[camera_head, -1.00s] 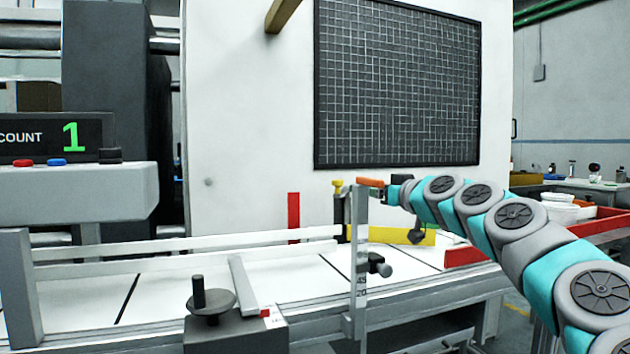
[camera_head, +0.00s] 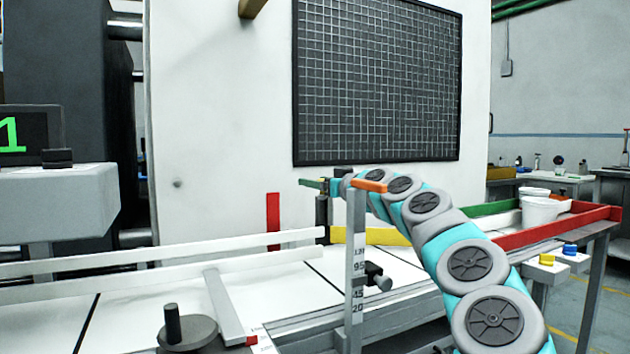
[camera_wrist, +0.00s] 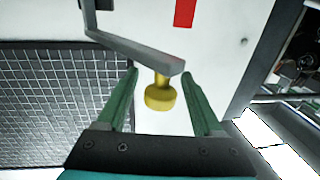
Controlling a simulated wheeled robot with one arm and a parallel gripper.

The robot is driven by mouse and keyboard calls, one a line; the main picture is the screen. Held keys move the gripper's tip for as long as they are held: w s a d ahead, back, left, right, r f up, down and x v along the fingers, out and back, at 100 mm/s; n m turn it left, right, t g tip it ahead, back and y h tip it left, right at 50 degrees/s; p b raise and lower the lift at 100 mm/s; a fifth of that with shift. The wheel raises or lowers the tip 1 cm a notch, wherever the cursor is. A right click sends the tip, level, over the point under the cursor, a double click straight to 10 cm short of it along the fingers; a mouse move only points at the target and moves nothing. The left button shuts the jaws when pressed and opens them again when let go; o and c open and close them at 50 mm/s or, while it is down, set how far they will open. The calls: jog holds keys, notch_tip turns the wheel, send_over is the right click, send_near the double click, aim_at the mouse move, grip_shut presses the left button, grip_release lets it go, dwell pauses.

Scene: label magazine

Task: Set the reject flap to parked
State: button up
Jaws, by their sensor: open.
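My gripper (camera_head: 314,184) is at the top of a dark upright post (camera_head: 322,214) behind the conveyor. In the wrist view its two green fingers (camera_wrist: 160,74) are apart, one on each side of a yellow knob (camera_wrist: 160,98). The knob sits at the end of a grey bar (camera_wrist: 135,48); I see no clear contact with the fingers. In the head view the knob is hidden by my gripper. A yellow bar (camera_head: 370,236) runs right from the post, partly behind my arm; I cannot tell for sure that it is the reject flap. A red strip (camera_head: 273,222) on the white panel is left of the post.
An upright scale post with an orange top (camera_head: 369,186) stands in front of my arm. White guide rails (camera_head: 160,262) run along the conveyor. A red-edged tray (camera_head: 560,226) with white tubs (camera_head: 540,211) is at right. A black grid panel (camera_head: 378,85) hangs above.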

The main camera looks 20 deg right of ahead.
jog(key=shift+w+a, duration=0.15)
jog(key=shift+w, duration=0.35)
grip_shut()
dwell(1.2)
